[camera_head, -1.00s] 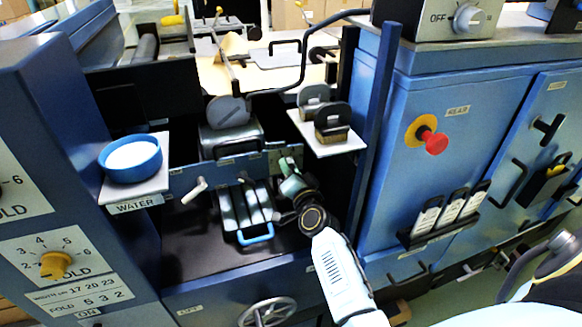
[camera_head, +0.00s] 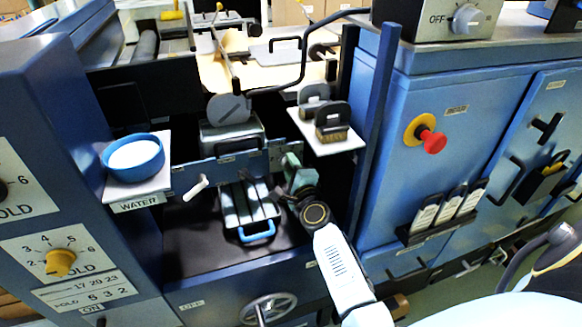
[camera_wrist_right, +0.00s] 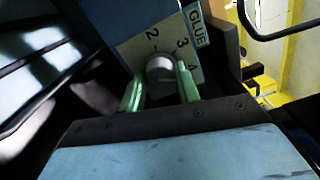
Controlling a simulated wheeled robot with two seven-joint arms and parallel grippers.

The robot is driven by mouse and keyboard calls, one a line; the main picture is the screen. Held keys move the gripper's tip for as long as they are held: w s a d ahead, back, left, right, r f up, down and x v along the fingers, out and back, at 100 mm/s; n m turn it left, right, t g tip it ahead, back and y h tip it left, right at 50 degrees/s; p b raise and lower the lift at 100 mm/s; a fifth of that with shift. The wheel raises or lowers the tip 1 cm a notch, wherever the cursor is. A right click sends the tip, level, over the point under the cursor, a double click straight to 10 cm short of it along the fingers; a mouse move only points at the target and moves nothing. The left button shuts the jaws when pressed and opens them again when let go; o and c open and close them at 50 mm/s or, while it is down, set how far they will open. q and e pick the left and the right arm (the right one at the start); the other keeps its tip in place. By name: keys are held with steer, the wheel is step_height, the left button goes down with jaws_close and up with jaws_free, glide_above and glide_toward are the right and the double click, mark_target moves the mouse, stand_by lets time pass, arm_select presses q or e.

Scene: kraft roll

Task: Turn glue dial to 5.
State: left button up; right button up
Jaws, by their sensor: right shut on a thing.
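The glue dial (camera_wrist_right: 160,68) is a round grey knob on a white plate (camera_wrist_right: 136,45) marked GLUE, with the numbers 2, 3 and 4 visible in the right wrist view. The rest of its scale is hidden, and I cannot make out where its pointer stands. My right gripper (camera_wrist_right: 160,88) has its green fingers on either side of the knob and is shut on it. In the head view the right gripper (camera_head: 292,165) reaches into the machine bay, and the dial is hidden there. My left gripper is not in view.
A blue water bowl (camera_head: 133,157) sits on a shelf left of the bay. A blue-handled tray (camera_head: 249,212) lies just left of my right gripper. A blue post (camera_head: 378,130) and a brush on a small shelf (camera_head: 331,135) stand close on the right.

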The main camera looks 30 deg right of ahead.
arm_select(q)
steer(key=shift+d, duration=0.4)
arm_select(e)
steer(key=shift+w+d+r+m, duration=0.1)
steer(key=shift+r+m, duration=0.05)
steer(key=shift+m, duration=2.15)
steer(key=shift+r+m, duration=0.15)
steer(key=shift+m, duration=2.15)
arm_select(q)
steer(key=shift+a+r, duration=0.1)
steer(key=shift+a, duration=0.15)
